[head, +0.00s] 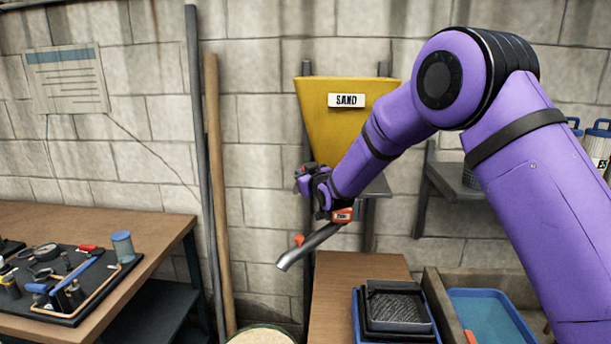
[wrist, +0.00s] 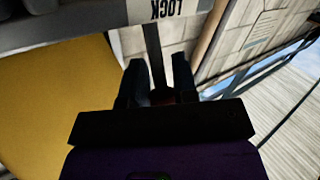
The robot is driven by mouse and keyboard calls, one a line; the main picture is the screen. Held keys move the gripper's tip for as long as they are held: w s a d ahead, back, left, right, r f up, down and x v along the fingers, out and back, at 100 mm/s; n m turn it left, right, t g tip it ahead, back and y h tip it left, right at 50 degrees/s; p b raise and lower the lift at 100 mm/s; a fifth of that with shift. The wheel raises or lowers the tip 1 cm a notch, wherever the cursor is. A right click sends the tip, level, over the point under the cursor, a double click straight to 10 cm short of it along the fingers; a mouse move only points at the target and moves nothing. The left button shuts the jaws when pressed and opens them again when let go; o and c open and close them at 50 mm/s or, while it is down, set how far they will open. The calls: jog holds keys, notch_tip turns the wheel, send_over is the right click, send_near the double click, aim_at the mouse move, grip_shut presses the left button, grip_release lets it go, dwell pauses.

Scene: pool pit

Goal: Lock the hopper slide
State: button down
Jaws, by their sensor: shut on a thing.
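The yellow hopper (head: 335,120), labelled SAND, is fixed against the wall in the head view. Its side fills the left of the wrist view (wrist: 50,100). A grey metal spout (head: 308,248) slopes down to the left below it. My gripper (head: 310,184) is beside the hopper's lower end, above the spout. In the wrist view its dark fingers (wrist: 158,75) are shut around a thin dark bar (wrist: 153,45) under an upside-down LOCK label (wrist: 180,9). A small red labelled part (head: 342,215) shows below the gripper. The slide itself is largely hidden by my arm.
A wooden bench (head: 335,275) stands below, with stacked dark trays (head: 395,305) and a blue-lined basin (head: 490,315) to the right. A tool table (head: 150,232) is at left. A wooden pole (head: 213,150) leans on the wall. A round tub (head: 262,335) is below the spout.

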jog(key=c, duration=1.2)
grip_release()
jog(key=shift+o, duration=0.2)
jog(key=v, duration=1)
jog(key=shift+s+d, duration=0.25)
jog(key=shift+s, duration=0.1)
jog(key=shift+r, duration=0.1)
